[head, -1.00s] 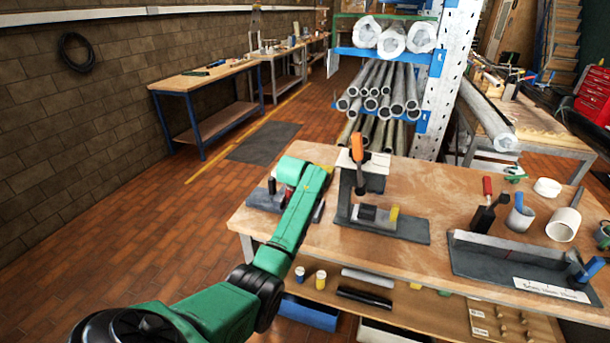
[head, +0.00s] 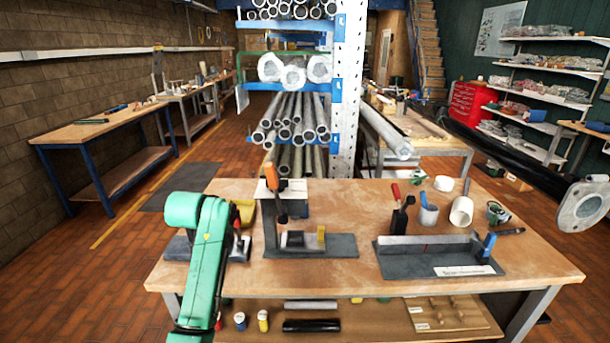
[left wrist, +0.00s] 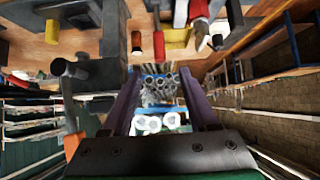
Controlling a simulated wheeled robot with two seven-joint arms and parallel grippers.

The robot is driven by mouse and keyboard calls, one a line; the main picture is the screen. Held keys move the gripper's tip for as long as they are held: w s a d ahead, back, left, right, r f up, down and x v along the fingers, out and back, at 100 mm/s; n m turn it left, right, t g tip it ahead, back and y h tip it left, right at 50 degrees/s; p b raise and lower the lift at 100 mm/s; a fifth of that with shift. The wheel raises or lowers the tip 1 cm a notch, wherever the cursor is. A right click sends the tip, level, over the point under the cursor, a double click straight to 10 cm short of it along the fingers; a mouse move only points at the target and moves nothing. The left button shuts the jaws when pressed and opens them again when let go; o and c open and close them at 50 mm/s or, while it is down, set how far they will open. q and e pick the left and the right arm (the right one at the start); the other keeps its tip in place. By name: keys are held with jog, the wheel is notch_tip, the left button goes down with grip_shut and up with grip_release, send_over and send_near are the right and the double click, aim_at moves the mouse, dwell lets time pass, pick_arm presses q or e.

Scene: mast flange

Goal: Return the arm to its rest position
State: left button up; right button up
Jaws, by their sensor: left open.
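My left arm (head: 205,255) is green and comes up from the lower left in the head view, in front of the left end of the workbench. Its hand is not clearly visible there, hidden behind the arm link. In the left wrist view my left gripper (left wrist: 158,92) shows two dark fingers spread apart with nothing between them. That view is upside down, with bench items at the top and the pipe rack beyond the fingers. My right gripper is in neither view.
The workbench (head: 345,204) carries an upright fixture with an orange-handled tool (head: 271,170), a grey angle tray (head: 430,258), and cups. A dark pole with a grey flange (head: 584,207) juts in at right. A pipe rack (head: 290,115) stands behind. Floor at left is clear.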

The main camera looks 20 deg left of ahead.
pick_arm(q)
jog(key=s+d+f+m+g+h, duration=0.1)
jog(key=s+d+f+m+g, duration=0.2)
jog(key=s+d+f, duration=0.9)
jog(key=s+d+f+m+g+h, duration=0.1)
jog(key=s+d+f+g, duration=0.2)
jog(key=s, duration=0.5)
jog(key=s+d+f+m+h, duration=0.2)
jog(key=s+d+f, duration=0.25)
jog(key=s, duration=0.25)
jog(key=s+f+g, duration=0.1)
jog(key=s+f, duration=0.1)
jog(key=f, duration=1.1)
jog(key=s+f+g, duration=0.1)
jog(key=s+f, duration=0.1)
jog(key=f, duration=1)
jog(key=s+a+f, duration=0.3)
jog(key=s+f, duration=1)
jog(key=s, duration=0.2)
jog(key=shift+s+a+g+y, duration=0.2)
jog(key=shift+s+g+y, duration=0.1)
jog(key=shift+s+g, duration=0.1)
jog(key=shift+f, duration=0.1)
